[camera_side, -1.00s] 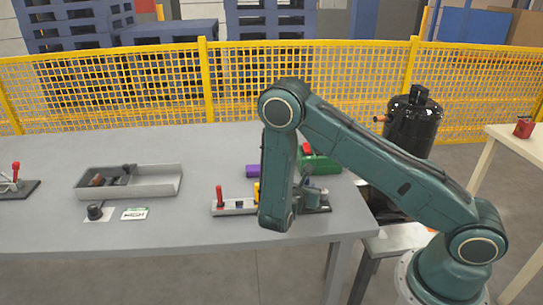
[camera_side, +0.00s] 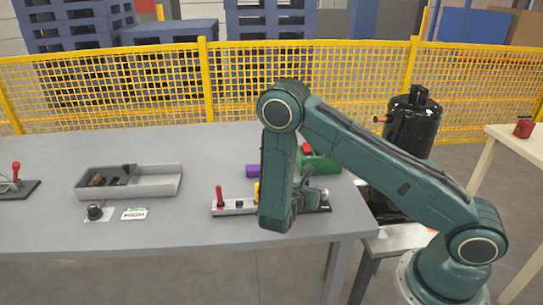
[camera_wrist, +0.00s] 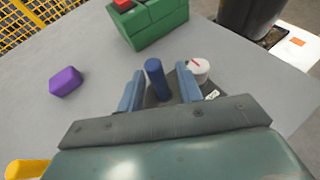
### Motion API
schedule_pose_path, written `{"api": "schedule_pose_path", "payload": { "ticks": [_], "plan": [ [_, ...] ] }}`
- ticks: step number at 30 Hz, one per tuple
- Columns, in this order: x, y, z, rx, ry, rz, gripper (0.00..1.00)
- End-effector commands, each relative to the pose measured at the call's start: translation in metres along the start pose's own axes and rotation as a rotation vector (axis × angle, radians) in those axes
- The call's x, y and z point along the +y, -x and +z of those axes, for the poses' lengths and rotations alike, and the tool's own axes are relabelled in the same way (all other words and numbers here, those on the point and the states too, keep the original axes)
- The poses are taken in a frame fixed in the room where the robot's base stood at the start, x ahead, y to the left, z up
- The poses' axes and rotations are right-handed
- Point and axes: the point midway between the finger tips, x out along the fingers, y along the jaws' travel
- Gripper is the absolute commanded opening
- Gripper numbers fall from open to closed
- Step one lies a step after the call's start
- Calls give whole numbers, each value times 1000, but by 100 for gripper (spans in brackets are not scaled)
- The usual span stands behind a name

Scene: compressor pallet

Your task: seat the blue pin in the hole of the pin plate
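The blue pin (camera_wrist: 156,78) stands upright in the wrist view, with its lower end at a dark plate (camera_wrist: 180,86). I cannot tell whether the pin is in a hole, and no hole shows. My gripper (camera_wrist: 160,84) is open, with one bluish finger on each side of the pin. A gap shows between the pin and the right finger; the left finger is closer.
A white round part (camera_wrist: 198,69) with a red mark sits right of the fingers. A green block (camera_wrist: 158,24) with a red top and a purple block (camera_wrist: 66,81) lie beyond. A grey tray (camera_side: 150,185) and a red-handled clamp (camera_side: 16,180) stand further left.

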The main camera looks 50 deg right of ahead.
Motion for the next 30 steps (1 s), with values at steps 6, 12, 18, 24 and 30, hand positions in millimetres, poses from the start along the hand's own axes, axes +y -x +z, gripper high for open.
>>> {"api": "schedule_pose_path", "payload": {
  "ticks": [6, 12, 18, 24, 30],
  "plan": [
    [1, 14, 1, 0, 0, 3, 36],
    [1, 38, 1, 1, 1, 4, 36],
    [1, 68, 1, 1, 1, 5, 36],
    [1, 96, 1, 1, 0, 3, 36],
    [1, 114, 1, 1, 0, 2, 36]
  ]
}}
